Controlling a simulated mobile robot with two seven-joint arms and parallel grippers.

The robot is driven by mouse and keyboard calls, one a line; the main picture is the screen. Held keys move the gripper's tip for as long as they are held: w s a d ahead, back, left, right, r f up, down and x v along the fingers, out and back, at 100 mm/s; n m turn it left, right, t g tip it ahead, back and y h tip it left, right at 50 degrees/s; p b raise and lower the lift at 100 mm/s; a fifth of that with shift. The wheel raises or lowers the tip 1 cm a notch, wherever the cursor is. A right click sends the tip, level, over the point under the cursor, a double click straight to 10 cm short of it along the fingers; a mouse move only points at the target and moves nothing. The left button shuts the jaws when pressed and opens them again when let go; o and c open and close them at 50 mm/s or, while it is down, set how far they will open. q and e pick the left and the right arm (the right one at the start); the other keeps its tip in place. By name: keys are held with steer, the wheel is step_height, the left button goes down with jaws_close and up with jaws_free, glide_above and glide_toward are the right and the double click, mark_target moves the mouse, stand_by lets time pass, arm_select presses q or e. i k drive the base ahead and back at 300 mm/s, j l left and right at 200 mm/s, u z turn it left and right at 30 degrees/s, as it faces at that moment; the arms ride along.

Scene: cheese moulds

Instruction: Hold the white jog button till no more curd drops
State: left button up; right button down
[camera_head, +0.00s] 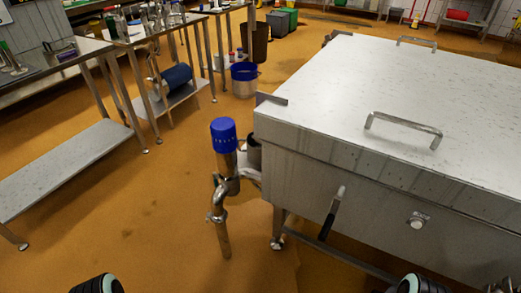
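No clearly marked white jog button shows, and no curd shows. A small pale round fitting (417,220) sits on the front wall of the large steel vat (400,85); I cannot tell whether it is the button. A lever with a black handle (330,215) is to its left on the same wall. The vat's lid is shut, so its inside is hidden. Only dark, teal-ringed parts of my two arms show at the bottom edge. Both grippers are out of view.
A steel post with a blue cap (223,135) and bent pipe stands at the vat's left corner. Steel tables (70,165) line the left. A blue-rimmed bucket (244,80) stands behind. The orange floor (120,225) at left front is clear.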

mark_target(416, 224)
steer(key=z, duration=1.5)
